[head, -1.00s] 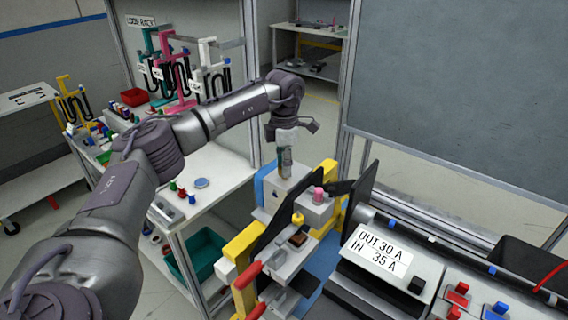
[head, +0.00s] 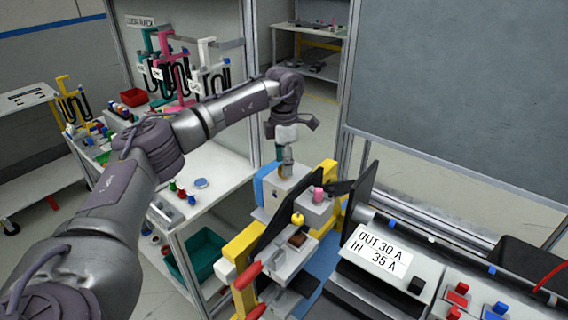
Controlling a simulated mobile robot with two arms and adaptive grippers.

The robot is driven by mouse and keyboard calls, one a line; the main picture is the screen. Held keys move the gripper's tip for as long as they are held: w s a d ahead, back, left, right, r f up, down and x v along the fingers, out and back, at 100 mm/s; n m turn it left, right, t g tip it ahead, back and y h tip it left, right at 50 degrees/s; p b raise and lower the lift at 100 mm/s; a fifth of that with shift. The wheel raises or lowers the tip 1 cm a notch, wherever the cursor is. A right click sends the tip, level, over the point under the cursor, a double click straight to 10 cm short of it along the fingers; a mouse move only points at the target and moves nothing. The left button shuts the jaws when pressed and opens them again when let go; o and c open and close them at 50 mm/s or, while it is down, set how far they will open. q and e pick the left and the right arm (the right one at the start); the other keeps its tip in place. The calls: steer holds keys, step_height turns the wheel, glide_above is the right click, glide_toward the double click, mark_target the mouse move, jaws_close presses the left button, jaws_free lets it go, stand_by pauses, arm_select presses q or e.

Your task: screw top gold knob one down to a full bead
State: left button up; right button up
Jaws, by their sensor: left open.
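My left gripper (head: 286,167) points straight down above the back of the grey module (head: 291,191) in the yellow-framed fixture. Its jaws are open, and its tips are just over the module's top face; whether they touch anything there is too small to tell. A gold-yellow knob (head: 297,218) stands nearer the front of the module, clear of the gripper. A pink knob (head: 318,194) stands to the right of the gripper. Any knob right beneath the jaws is hidden or too small to make out. My right gripper is out of view.
A yellow frame (head: 241,243) with red handles and a dark panel (head: 273,216) stand close to the module. A console labelled OUT 30 A, IN 35 A (head: 388,263) is at right. A white bench (head: 216,167) with small colored parts is at left.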

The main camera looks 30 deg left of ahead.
arm_select(q)
step_height(320, 180, up, 11)
stand_by(0.3)
stand_by(0.5)
